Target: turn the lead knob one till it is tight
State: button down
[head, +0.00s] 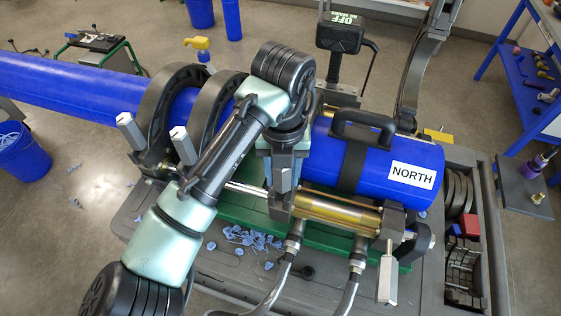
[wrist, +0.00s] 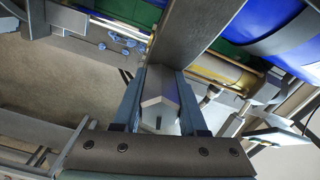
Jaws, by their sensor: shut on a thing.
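My gripper (head: 284,172) points down at the middle of the pipe fusion cart, just left of the gold cylinder. It is shut on a grey, faceted, elongated knob (wrist: 158,108). In the wrist view the two fingers of my gripper (wrist: 160,122) lie on either side of this knob. In the head view my arm and fingers hide most of it. Similar grey knobs show at the left clamps, one further left (head: 130,130) and one nearer my arm (head: 182,144). Another hangs at the front right (head: 387,278). How tight the held knob is cannot be told.
A blue pipe (head: 70,85) runs through black clamp rings (head: 165,110). A blue NORTH section (head: 350,180) with a black handle lies right of my gripper. The gold cylinder (head: 337,214) and hoses (head: 283,275) are close by. Blue shavings (head: 250,240) litter the cart.

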jog(key=shift+s+d+f, duration=0.15)
jog(key=shift+s+d, duration=0.05)
jog(key=shift+d, duration=0.05)
jog(key=shift+f+m+b, duration=0.1)
jog(key=shift+m+b, duration=0.45)
jog(key=shift+m, duration=0.45)
jog(key=shift+d+m, duration=0.1)
jog(key=shift+m, duration=0.5)
grip_release()
jog(key=shift+r, duration=0.3)
notch_tip(320, 180, up, 6)
jog(key=p, duration=0.4)
jog(key=shift+r, duration=0.1)
jog(key=shift+c, duration=0.2)
